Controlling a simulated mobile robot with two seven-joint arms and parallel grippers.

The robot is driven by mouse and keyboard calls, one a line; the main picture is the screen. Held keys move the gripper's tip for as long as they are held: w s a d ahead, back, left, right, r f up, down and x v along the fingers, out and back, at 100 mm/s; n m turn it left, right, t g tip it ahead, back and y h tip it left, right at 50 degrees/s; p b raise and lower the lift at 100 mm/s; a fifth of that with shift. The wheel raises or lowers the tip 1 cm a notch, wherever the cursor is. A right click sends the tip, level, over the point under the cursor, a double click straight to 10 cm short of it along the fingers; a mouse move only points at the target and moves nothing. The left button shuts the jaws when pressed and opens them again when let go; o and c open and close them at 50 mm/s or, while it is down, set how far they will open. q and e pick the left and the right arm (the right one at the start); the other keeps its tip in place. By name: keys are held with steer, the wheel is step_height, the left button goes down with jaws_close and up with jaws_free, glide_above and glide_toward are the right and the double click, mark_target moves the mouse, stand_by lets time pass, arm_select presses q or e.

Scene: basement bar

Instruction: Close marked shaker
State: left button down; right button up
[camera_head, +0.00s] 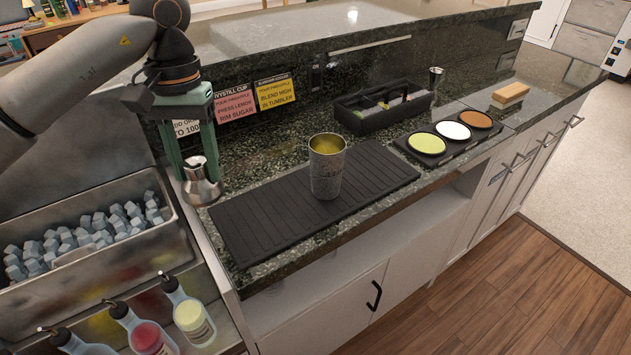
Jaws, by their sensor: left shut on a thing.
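A metal shaker cup (326,170) stands upright and open on the black ribbed bar mat (260,228). Yellow liquid shows inside its rim, and faint dark marking shows on its side. My left gripper (195,160) points down at the left and is shut on a small metal shaker lid (201,185). The lid is near the left end of the mat, apart from the cup and to its left. I cannot tell whether the lid touches the surface below. My right gripper is not in view.
An ice bin (90,240) and several bottles (190,312) are at the left. A black caddy (384,106), a rimmer tray with three discs (455,134), a jigger (435,80) and a wooden block (510,94) stand to the right. Recipe cards (275,92) lean at the back. The mat's right part is clear.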

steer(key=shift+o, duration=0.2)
